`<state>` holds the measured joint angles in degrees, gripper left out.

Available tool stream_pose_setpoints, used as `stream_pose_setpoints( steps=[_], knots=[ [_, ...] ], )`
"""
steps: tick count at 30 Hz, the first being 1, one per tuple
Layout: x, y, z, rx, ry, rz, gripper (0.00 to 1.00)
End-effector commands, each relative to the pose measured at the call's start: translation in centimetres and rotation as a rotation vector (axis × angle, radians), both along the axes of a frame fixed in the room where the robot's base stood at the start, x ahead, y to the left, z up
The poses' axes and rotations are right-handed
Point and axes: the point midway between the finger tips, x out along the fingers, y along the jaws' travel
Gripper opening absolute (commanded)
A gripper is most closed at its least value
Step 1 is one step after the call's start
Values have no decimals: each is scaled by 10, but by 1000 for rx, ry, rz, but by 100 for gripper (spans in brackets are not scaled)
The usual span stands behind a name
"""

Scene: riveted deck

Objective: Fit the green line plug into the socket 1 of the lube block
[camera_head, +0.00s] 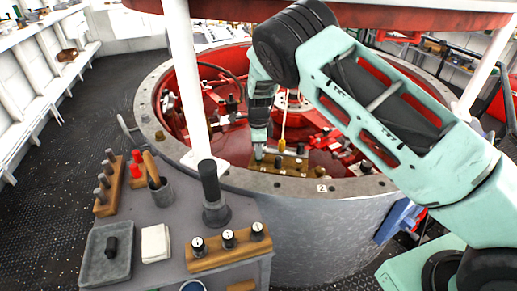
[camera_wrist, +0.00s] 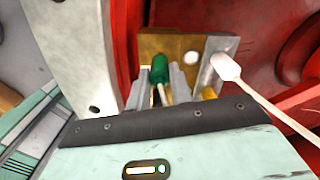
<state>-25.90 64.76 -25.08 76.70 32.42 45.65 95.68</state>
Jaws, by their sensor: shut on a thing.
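The brass lube block (camera_head: 290,162) sits on the rim side of the red well in the head view, with dark round fittings on it. In the wrist view the block (camera_wrist: 188,43) is ahead of the fingers and shows a white round spot. My gripper (camera_head: 258,156) is over the block's left end. In the wrist view my gripper (camera_wrist: 178,82) is shut on the green line plug (camera_wrist: 160,69), whose pale line runs back between the fingers. The plug overlaps the block's face; I cannot tell whether it is in a socket. Socket 1 cannot be made out.
A white plug (camera_wrist: 226,66) on a pale line lies close right of the fingers. A white post (camera_head: 184,80) rises at the rim left of my arm. Red pipework fills the well. A bench (camera_head: 220,205) with a tray (camera_head: 108,255) stands in front, left of centre.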

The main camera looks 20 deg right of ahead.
Motion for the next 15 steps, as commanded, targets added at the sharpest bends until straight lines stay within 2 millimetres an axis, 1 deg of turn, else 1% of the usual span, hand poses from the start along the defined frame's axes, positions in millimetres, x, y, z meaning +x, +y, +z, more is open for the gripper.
stream_pose_setpoints(
  steps=[15],
  knots=[
    [0, 0, -10, 0, -1, 0, 0]
  ],
)
